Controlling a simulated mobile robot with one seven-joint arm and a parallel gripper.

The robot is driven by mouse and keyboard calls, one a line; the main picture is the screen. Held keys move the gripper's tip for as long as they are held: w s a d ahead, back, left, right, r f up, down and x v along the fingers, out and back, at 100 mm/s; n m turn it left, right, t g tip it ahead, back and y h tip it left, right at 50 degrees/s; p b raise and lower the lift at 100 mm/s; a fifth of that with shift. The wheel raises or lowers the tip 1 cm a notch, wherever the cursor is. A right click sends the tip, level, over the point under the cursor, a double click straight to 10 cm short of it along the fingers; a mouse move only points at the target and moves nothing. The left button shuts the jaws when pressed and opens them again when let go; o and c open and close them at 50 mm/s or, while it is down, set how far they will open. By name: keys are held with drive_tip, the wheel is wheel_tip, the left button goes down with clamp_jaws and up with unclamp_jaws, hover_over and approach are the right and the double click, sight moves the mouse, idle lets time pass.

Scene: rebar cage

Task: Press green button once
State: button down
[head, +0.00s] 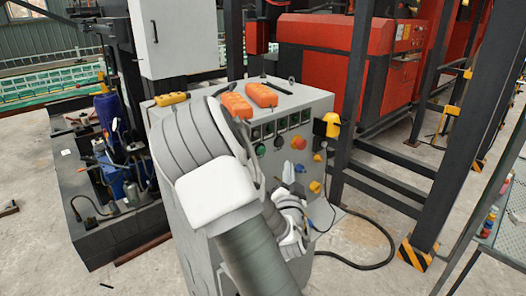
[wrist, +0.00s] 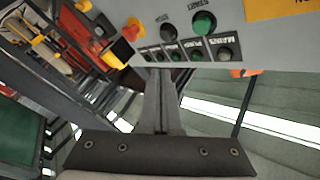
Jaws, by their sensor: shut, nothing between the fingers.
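The green button (wrist: 204,22) is a round domed button on the grey control panel, upper right of centre in the wrist view, where the panel lettering is upside down. It also shows small in the head view (head: 262,149), on the cabinet front close to my arm. My gripper (wrist: 159,72) is shut and empty. In the wrist view its fingertips lie below and left of the green button. I cannot tell whether they touch the panel. In the head view my arm reaches down in front of the cabinet, and the fingertips are hard to make out.
A black button (wrist: 170,32) and a red-orange knob (wrist: 136,27) stand beside the green button. A row of small dark-labelled indicators (wrist: 195,55) lies along the panel edge. Orange boxes (head: 261,95) lie on the cabinet top. A black steel post (head: 440,170) and cable (head: 360,266) are at right.

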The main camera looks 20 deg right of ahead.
sight(264, 151)
drive_tip(key=w+a, duration=0.2)
drive_tip(key=w, duration=0.5)
drive_tip(key=shift+w+a, duration=0.15)
drive_tip(key=shift+a, duration=0.2)
drive_tip(key=shift+w+f, duration=0.1)
idle(1.7)
drive_tip(key=shift+w+a+b, duration=0.15)
drive_tip(key=shift+w+b, duration=0.1)
drive_tip(key=shift+b, duration=0.15)
drive_tip(key=shift+w+a+b, duration=0.3)
drive_tip(key=shift+w+b, duration=0.15)
drive_tip(key=shift+w, duration=0.4)
idle(0.7)
idle(0.4)
drive_tip(key=shift+s+d+b, duration=0.2)
drive_tip(key=shift+s+b, duration=0.05)
drive_tip(key=shift+s, duration=0.35)
drive_tip(key=shift+s+d+b, duration=0.2)
drive_tip(key=shift+s, duration=0.4)
